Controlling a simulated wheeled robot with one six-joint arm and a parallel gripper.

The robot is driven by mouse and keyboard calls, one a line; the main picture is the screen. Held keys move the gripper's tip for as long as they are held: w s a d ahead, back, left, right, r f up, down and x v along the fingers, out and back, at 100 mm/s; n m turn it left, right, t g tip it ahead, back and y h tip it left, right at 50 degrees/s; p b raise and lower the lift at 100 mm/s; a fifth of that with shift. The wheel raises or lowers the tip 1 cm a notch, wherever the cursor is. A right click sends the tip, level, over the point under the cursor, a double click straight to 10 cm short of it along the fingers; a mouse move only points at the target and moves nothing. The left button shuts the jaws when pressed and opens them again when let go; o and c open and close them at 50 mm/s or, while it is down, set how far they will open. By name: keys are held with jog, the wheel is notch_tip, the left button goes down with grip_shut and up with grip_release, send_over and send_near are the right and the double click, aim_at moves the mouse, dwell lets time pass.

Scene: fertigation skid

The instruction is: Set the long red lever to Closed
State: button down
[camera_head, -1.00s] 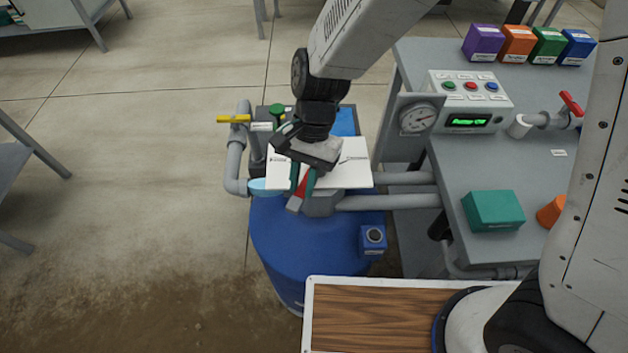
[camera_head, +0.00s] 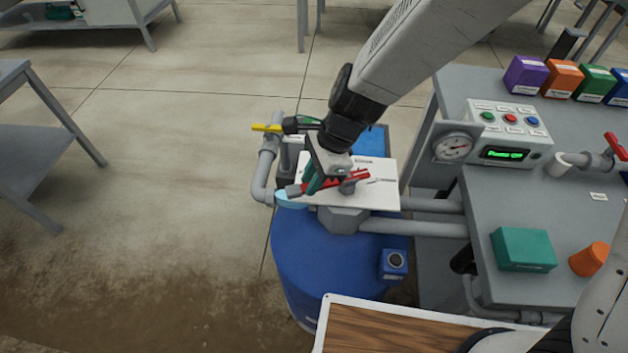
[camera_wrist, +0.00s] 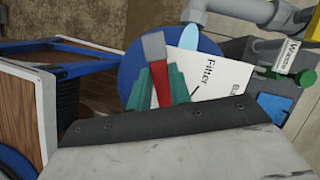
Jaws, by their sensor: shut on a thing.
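The long red lever (camera_head: 357,176) lies across a white label plate (camera_head: 385,195) above the blue drum. Its grey end (camera_head: 293,190) points left in the head view, and its red part runs right past a grey hub. My gripper (camera_head: 316,181) is shut on the lever near the grey end. In the wrist view, the green fingers of my gripper (camera_wrist: 161,88) stand on both sides of the red lever (camera_wrist: 160,77), and its grey end (camera_wrist: 154,46) sticks out beyond them. The plate reads "Filter" in the wrist view; I cannot read a Closed mark.
A yellow valve handle (camera_head: 267,128) and grey pipes stand left of the plate. A green-handled valve (camera_wrist: 276,74) with a "Waste" tag is close by. The blue drum (camera_head: 320,255) is below. A bench (camera_head: 480,205) with a control box (camera_head: 505,132) stands to the right.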

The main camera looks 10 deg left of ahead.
jog(key=shift+w+a, duration=0.1)
jog(key=shift+w, duration=0.1)
dwell(0.3)
jog(key=c, duration=1.3)
grip_release()
jog(key=v, duration=0.8)
jog(key=shift+f, duration=0.1)
